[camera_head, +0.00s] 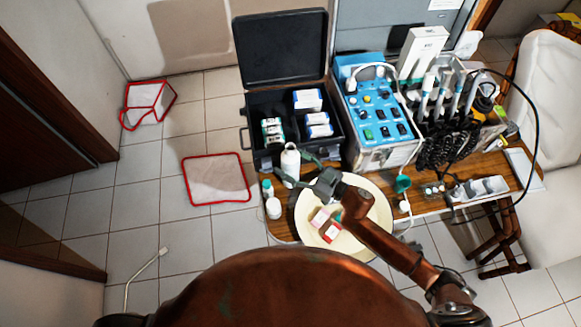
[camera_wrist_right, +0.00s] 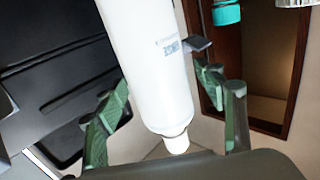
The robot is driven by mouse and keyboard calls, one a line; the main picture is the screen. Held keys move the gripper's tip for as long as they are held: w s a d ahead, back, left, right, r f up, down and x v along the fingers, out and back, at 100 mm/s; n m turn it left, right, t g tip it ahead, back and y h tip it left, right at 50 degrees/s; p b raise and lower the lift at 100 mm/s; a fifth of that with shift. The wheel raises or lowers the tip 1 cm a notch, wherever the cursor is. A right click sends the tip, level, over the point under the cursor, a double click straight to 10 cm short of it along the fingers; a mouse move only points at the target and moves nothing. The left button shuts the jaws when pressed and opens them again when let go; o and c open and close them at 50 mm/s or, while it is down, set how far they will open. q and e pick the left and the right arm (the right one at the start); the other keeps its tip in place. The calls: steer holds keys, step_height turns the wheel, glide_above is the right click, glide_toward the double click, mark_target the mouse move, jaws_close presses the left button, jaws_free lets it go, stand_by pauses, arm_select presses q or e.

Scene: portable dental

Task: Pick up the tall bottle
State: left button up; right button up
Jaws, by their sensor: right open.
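The tall bottle (camera_head: 290,162) is white and stands upright near the left end of the wooden table (camera_head: 278,229), in front of the black case. My right gripper (camera_head: 297,170) reaches it from the right, with its fingers spread around the bottle's upper part. In the right wrist view the bottle (camera_wrist_right: 150,68) appears cap-down, between the open green-grey fingers of the gripper (camera_wrist_right: 160,75). Gaps show beside it, and I see no firm grip. My left gripper is not in view.
A small teal-capped bottle (camera_head: 267,188) and a white jar (camera_head: 273,208) stand close left of the tall bottle. A cream plate (camera_head: 376,212) with small boxes lies under my right arm. The open black case (camera_head: 262,151) and blue device (camera_head: 375,125) are behind.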

steer(key=c, duration=1.3)
steer(key=shift+c, duration=1.3)
steer(key=shift+r, duration=0.15)
